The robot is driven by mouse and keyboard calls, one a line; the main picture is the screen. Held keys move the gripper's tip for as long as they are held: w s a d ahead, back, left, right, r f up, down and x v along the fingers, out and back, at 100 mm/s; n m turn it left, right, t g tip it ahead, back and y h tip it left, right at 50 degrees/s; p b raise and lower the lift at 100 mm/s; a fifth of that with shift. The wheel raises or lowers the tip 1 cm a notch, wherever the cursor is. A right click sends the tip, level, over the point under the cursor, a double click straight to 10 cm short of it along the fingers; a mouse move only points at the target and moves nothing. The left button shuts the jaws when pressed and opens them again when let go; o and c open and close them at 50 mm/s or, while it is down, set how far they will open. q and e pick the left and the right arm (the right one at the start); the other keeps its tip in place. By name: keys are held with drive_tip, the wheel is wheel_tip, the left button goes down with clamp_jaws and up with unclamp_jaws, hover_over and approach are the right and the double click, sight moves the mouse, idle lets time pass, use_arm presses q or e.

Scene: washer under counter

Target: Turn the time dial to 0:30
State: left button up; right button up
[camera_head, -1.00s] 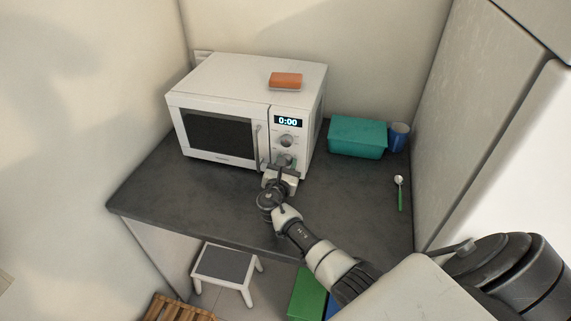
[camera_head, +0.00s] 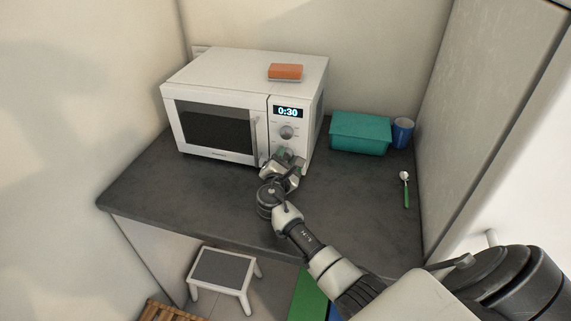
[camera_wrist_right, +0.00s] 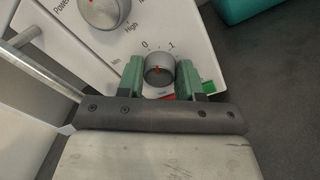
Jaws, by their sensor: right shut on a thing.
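The white microwave (camera_head: 213,92) stands on the dark counter, and its display (camera_head: 288,112) reads 0:30. In the head view my right gripper (camera_head: 285,158) hides the dial. The upper power knob (camera_head: 287,132) is free; it also shows in the right wrist view (camera_wrist_right: 103,10). My left gripper is not in view.
An orange sponge (camera_head: 285,71) lies on top of the microwave. A teal box (camera_head: 360,134), a blue cup (camera_head: 402,133) and a green-handled spoon (camera_head: 405,190) are to its right. A vertical door handle (camera_head: 256,140) is left of my gripper. A step stool (camera_head: 223,268) stands below.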

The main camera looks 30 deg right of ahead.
drive_tip(key=shift+m, duration=0.3)
drive_tip(key=o, duration=0.9)
drive_tip(key=shift+s+a, duration=0.1)
drive_tip(key=shift+s+a+f+b, duration=0.1)
drive_tip(key=shift+s+a+b, duration=0.1)
drive_tip(key=shift+b, duration=0.1)
drive_tip(key=b+v, duration=0.2)
drive_tip(key=v, duration=0.8)
